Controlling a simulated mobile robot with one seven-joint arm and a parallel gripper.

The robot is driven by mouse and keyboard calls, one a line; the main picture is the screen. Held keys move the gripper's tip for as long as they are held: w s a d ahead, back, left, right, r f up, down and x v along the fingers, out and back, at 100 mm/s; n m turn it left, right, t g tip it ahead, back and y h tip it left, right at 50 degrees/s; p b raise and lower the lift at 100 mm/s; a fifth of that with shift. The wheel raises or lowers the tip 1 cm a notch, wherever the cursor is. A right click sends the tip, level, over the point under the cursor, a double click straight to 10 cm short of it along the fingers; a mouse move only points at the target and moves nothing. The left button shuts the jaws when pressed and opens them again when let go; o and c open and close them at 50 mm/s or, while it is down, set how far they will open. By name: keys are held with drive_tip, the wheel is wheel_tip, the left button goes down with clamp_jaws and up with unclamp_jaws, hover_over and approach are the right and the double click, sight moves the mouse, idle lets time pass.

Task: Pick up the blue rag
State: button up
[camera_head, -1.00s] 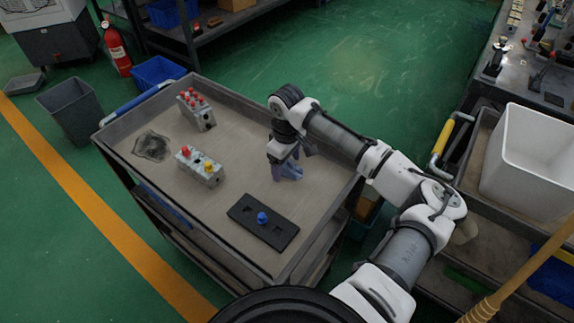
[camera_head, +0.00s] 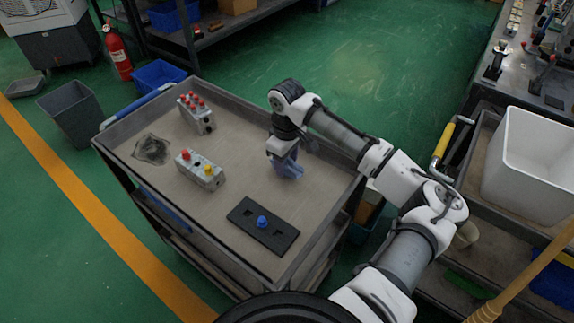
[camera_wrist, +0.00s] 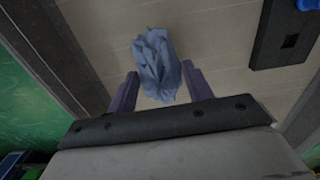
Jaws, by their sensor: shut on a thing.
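The blue rag (camera_head: 290,167) is a crumpled cloth at the right part of the cart top (camera_head: 235,185). My gripper (camera_head: 284,160) points down over it, and the fingers partly cover it. In the wrist view the rag (camera_wrist: 157,66) bunches up between the two purple fingers of my gripper (camera_wrist: 163,90). The gripper is shut on the rag. I cannot tell whether the rag's lower part is clear of the cart top.
A black plate with a blue knob (camera_head: 262,221) lies in front of the rag. A dark rag-like patch (camera_head: 152,149) lies farther left.

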wheel_tip(320, 180, up, 18)
drive_tip(key=b, duration=0.1)
drive_tip(key=o, duration=0.5)
drive_tip(key=c, duration=0.3)
drive_tip(key=shift+c, duration=0.3)
